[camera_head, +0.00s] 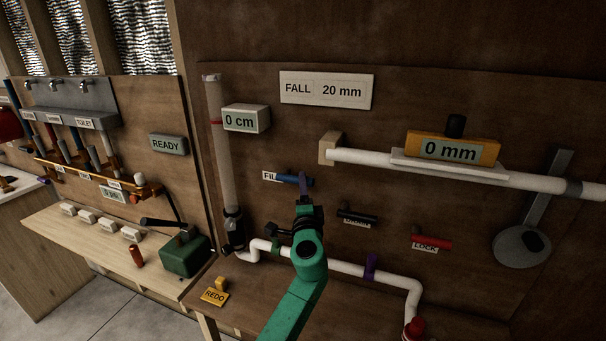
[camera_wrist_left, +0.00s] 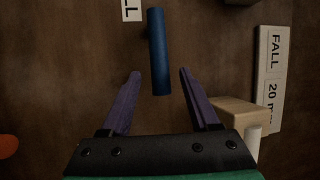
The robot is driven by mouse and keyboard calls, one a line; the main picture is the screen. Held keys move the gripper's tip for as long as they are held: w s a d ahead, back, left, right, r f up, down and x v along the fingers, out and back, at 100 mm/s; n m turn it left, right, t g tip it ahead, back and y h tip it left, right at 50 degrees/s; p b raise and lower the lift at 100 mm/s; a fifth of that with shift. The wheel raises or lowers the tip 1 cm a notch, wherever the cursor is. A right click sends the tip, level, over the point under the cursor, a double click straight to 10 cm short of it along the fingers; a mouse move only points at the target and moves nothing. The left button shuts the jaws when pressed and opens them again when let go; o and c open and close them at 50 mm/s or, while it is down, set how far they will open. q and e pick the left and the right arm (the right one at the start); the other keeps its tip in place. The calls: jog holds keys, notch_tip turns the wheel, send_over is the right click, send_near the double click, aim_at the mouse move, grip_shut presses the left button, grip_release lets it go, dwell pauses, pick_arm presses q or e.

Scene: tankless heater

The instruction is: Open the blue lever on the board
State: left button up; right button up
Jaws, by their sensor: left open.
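The blue lever (camera_head: 288,178) is a short blue bar on the brown board, beside a white label that reads "FIL" before it is covered. My left gripper (camera_head: 305,184) is in front of the lever's right end and hides part of it. In the left wrist view the blue lever (camera_wrist_left: 158,45) points down the picture, its lower end between the two spread purple fingers of my left gripper (camera_wrist_left: 160,73). The jaws are open, with a gap on each side of the lever. I cannot tell how deep the fingers reach around it. My right gripper is not in view.
A black lever (camera_head: 357,216) and a red lever (camera_head: 432,243) labelled "LOCK" sit to the lower right. White pipe (camera_head: 345,266) runs below, with a purple clamp (camera_head: 371,266). A clear tube (camera_head: 226,150) stands left. The yellow level (camera_head: 452,148) reads 0 mm.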

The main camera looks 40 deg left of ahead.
pick_arm(q)
jog(key=x, duration=0.3)
jog(key=shift+w+a, duration=0.1)
grip_shut()
dwell(1.3)
